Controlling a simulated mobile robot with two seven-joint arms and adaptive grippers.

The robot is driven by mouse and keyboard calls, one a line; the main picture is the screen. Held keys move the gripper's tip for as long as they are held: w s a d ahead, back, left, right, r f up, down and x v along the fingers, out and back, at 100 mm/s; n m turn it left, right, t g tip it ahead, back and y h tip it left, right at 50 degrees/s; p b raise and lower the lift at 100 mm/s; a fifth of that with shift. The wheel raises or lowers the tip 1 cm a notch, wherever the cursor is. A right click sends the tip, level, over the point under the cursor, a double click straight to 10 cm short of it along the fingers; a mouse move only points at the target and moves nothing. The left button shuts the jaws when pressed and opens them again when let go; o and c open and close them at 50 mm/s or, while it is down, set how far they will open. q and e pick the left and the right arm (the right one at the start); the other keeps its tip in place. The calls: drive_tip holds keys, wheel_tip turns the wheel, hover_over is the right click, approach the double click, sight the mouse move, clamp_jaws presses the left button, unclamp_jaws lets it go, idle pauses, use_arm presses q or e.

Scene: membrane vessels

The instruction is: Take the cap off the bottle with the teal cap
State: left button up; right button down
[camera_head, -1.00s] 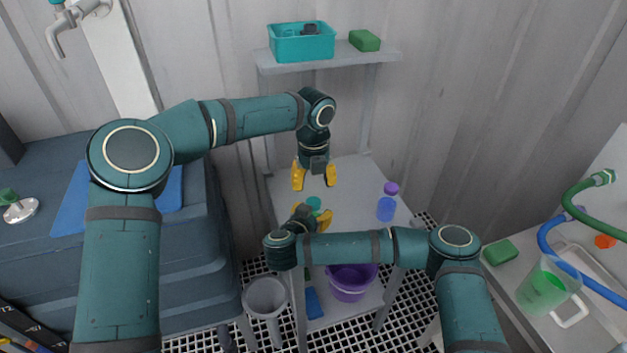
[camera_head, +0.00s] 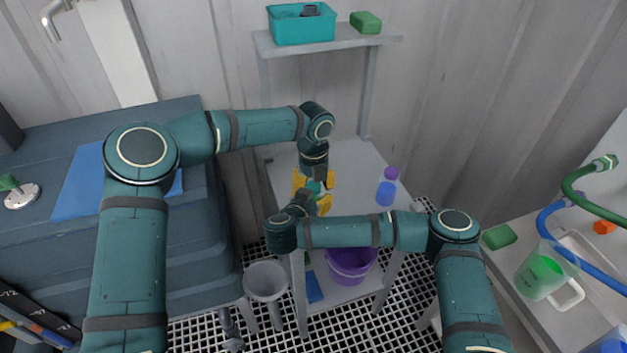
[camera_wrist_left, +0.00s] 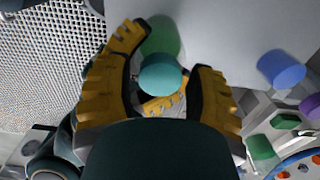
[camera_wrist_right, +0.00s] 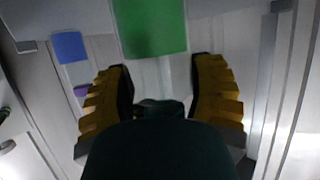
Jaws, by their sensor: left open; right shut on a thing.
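The bottle with the teal cap has a green body (camera_wrist_right: 150,28) and stands on the grey shelf stand's lower board (camera_head: 350,165). Its teal cap (camera_wrist_left: 162,73) also shows small in the head view (camera_head: 314,187). My right gripper (camera_head: 318,204) is shut on the bottle's body; its yellow fingers flank the green body in the right wrist view. My left gripper (camera_head: 313,180) is open above the bottle, with its yellow fingers on either side of the teal cap. In the left wrist view a gap shows beside the cap.
A blue bottle with a purple cap (camera_head: 387,187) stands to the right on the same board. A teal basket (camera_head: 302,28) and a green sponge (camera_head: 366,22) sit on the upper shelf. A purple bucket (camera_head: 350,264) is below. A jug (camera_head: 545,272) stands on the right counter.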

use_arm(q)
clamp_jaws()
drive_tip(key=shift+o, duration=0.7)
unclamp_jaws()
drive_tip(key=shift+r, duration=2.3)
use_arm(e)
drive_tip(key=shift+c, duration=0.4)
unclamp_jaws()
